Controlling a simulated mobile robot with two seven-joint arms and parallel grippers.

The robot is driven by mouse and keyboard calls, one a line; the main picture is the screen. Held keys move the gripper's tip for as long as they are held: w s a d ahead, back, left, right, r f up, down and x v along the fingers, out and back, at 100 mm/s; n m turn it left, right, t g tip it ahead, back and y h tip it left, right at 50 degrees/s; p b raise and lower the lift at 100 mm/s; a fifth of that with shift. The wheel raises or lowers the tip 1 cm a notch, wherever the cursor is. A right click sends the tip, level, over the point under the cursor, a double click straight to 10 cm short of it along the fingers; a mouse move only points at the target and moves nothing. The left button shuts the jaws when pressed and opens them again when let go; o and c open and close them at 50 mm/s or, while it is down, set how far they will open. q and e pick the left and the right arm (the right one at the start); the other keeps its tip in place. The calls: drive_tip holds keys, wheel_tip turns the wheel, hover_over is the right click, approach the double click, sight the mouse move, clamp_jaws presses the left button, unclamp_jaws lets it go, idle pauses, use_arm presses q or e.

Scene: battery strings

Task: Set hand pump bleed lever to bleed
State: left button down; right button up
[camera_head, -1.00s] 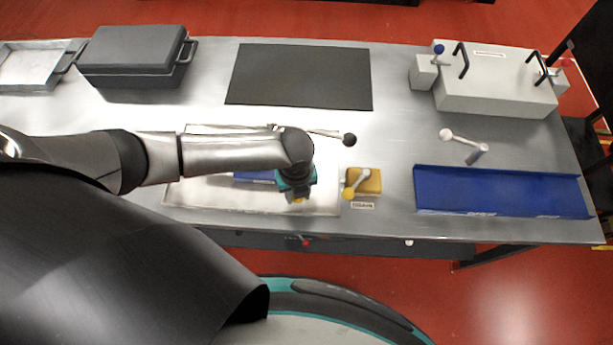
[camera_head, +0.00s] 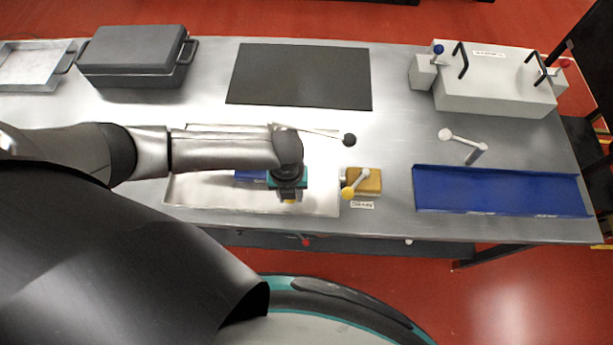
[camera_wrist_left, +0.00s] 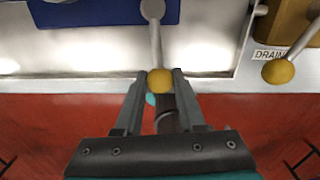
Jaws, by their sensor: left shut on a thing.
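My left gripper (camera_wrist_left: 159,82) is shut on the yellow ball knob (camera_wrist_left: 159,80) of a grey lever (camera_wrist_left: 156,45). The lever runs up in the left wrist view to a round pivot beside a blue body (camera_wrist_left: 100,12). In the head view my left gripper (camera_head: 290,195) is over the front of a metal tray (camera_head: 200,198), and the hand pump's blue body (camera_head: 250,176) shows partly behind it. A long pump handle with a black ball end (camera_head: 349,140) points right. My arm hides much of the pump. My right gripper is out of view.
Close to the right stands a yellow block (camera_head: 370,178) with its own yellow-knobbed lever (camera_head: 348,193) and a label reading DRAIN (camera_wrist_left: 268,54). Further right are a white-knobbed lever (camera_head: 446,134) and a blue channel (camera_head: 500,188). A dark mat (camera_head: 300,75) lies behind.

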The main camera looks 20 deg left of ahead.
use_arm(q)
drive_tip(key=shift+a, duration=0.15)
drive_tip(key=shift+s+a+m, duration=0.15)
drive_tip(key=shift+a+m, duration=0.55)
drive_tip(key=shift+m, duration=0.5)
drive_tip(key=shift+a+m, duration=0.75)
drive_tip(key=shift+m, duration=0.45)
drive_tip(key=c, duration=0.6)
unclamp_jaws()
drive_tip(key=shift+o, duration=0.2)
drive_tip(key=shift+r, duration=0.1)
